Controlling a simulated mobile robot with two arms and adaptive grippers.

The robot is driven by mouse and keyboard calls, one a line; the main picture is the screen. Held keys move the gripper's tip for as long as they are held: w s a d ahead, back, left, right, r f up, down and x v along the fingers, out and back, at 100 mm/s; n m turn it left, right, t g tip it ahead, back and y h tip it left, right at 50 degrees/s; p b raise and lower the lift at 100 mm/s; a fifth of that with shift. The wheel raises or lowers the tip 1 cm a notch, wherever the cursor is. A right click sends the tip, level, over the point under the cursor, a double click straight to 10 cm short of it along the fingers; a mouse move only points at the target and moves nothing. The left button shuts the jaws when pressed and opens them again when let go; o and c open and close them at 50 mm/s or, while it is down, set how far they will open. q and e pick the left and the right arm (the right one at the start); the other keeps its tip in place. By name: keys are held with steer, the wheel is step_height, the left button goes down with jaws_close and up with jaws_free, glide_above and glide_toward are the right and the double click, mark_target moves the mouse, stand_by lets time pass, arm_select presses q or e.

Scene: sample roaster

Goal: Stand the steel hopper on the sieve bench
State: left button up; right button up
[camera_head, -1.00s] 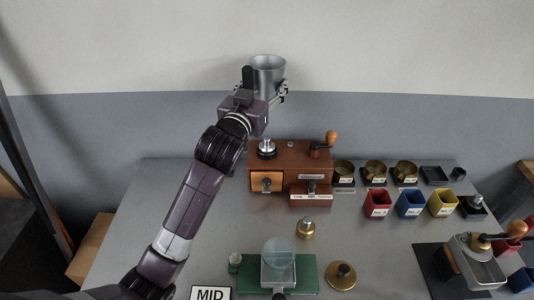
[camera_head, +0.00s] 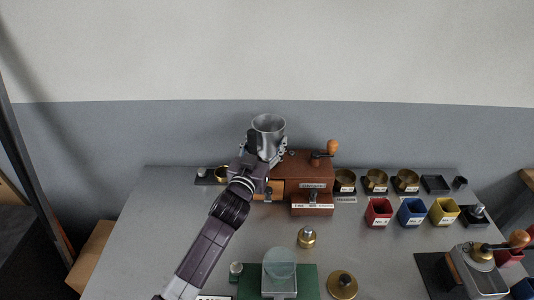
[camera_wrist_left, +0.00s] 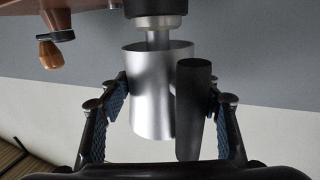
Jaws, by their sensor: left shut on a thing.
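The steel hopper (camera_head: 268,124) is an open-topped grey metal cup. My left gripper (camera_head: 264,148) is shut on it and holds it upright above the left part of the brown wooden box (camera_head: 300,167). In the left wrist view, the hopper (camera_wrist_left: 150,95) sits between the blue-padded fingers (camera_wrist_left: 165,108), with a dark handle (camera_wrist_left: 193,105) along its side. Its narrow stem meets or overlaps a black collar with a silver ring (camera_wrist_left: 155,20); I cannot tell if they touch. No label names the sieve bench legibly. My right gripper is not in view.
The crank (camera_head: 332,147) stands right of the hopper. Brass cups (camera_head: 376,178) and red, blue and yellow bins (camera_head: 411,211) line the right. A green mat (camera_head: 307,278), brass weight (camera_head: 306,237) and brass disc (camera_head: 342,284) lie in front. The grey table (camera_head: 150,225) is clear at left.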

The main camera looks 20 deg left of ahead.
mark_target(267, 155)
arm_select(q)
step_height(267, 155, down, 4)
steer(key=shift+f, duration=0.25)
steer(key=shift+f, duration=0.15)
steer(key=o, duration=1.3)
steer(key=shift+f, duration=0.1)
